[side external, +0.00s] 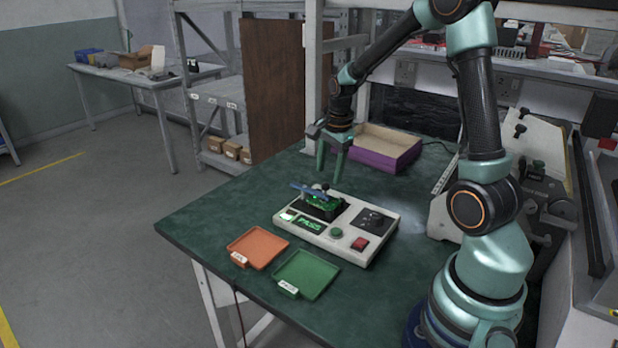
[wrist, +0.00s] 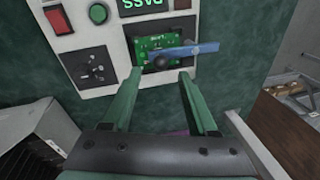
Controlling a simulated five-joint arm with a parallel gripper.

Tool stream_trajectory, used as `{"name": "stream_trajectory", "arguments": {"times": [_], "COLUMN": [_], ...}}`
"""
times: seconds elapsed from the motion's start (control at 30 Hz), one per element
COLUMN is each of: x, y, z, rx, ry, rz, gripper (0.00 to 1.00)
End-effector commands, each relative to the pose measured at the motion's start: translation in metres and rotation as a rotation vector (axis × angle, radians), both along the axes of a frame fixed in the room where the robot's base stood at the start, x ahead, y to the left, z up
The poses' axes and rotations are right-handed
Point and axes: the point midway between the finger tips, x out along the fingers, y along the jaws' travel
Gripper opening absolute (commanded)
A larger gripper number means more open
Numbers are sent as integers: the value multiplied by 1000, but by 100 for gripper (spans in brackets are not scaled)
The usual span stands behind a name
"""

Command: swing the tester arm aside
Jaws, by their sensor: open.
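The tester (side external: 336,225) is a pale box on the green table, with a lit screen (side external: 310,226) reading PASS. A green circuit board (side external: 323,203) sits in its dark nest. The blue tester arm (side external: 309,191) lies across above the board; in the wrist view the blue arm (wrist: 190,51) crosses the board (wrist: 157,43) and reaches past its edge. My gripper (side external: 331,166) is above and behind the tester, pointing down. In the wrist view its green fingers (wrist: 159,80) are apart with nothing between them, short of the blue arm.
An orange tray (side external: 257,248) and a green tray (side external: 306,275) lie at the table's front edge. A purple-sided box (side external: 385,160) stands behind my gripper. A grey machine (side external: 540,175) stands at the right. The table left of the tester is clear.

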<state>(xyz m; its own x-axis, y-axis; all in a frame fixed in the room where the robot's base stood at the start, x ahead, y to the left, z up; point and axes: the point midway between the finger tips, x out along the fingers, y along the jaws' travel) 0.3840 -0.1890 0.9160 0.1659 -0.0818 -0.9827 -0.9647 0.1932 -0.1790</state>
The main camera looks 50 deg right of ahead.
Motion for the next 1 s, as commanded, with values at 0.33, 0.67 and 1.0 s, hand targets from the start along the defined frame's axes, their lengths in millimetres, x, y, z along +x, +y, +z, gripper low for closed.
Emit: {"name": "stream_trajectory", "arguments": {"times": [0.33,0.67,1.0], "x": [7,7,7], "y": [-1,-1,-1], "z": [-36,-38,-38], "rx": [1,1,1], "ry": [0,-1,0], "rz": [1,1,1], "gripper": [59,55,0]}}
